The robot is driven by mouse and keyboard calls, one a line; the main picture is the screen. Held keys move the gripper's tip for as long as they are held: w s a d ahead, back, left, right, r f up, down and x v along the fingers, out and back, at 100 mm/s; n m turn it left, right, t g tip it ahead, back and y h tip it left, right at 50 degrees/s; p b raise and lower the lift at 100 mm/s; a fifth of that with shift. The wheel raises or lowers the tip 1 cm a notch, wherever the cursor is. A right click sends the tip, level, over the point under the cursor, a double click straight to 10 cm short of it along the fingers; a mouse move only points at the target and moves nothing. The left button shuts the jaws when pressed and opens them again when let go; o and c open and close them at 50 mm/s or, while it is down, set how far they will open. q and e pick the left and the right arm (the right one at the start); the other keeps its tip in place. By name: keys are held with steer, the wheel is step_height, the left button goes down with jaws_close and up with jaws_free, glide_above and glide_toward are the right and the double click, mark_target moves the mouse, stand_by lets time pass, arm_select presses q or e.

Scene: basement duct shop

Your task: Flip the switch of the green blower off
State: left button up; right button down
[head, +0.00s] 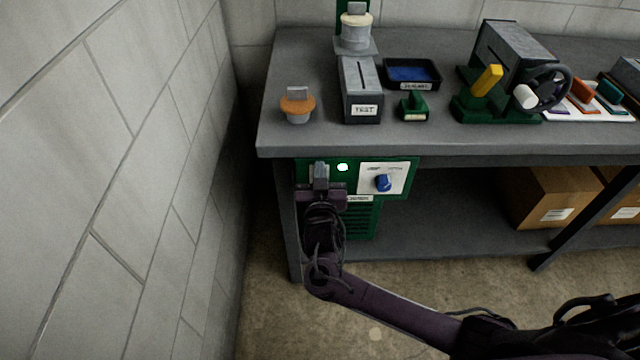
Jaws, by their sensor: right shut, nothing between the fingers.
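The green blower (362,222) stands under the left end of the workbench. Its front has a lit white-green lamp (342,167) and a white plate with a blue knob (383,183). My right gripper (320,168) is shut and empty at the upper left of the blower's front, left of the lamp. It covers that part of the panel, so the switch is hidden or cannot be told from the fingers. I cannot tell whether the fingertips touch the panel. My left gripper is not in view.
The grey workbench (330,143) overhangs the blower. On it are a grey TEST box (361,92), an orange-topped knob (298,106), a blue-lined tray (411,74) and a machine with a handwheel (548,88). Cardboard boxes (548,196) sit on the lower shelf. A block wall (130,170) closes the left side.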

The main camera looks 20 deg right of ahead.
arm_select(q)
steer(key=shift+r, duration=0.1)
arm_select(e)
steer(key=shift+s+a+f, duration=0.1)
steer(key=shift+s+f, duration=0.2)
steer(key=shift+f, duration=0.65)
steer(key=shift+s+a+f, duration=0.1)
steer(key=shift+s+f, duration=0.15)
steer(key=shift+f, duration=0.7)
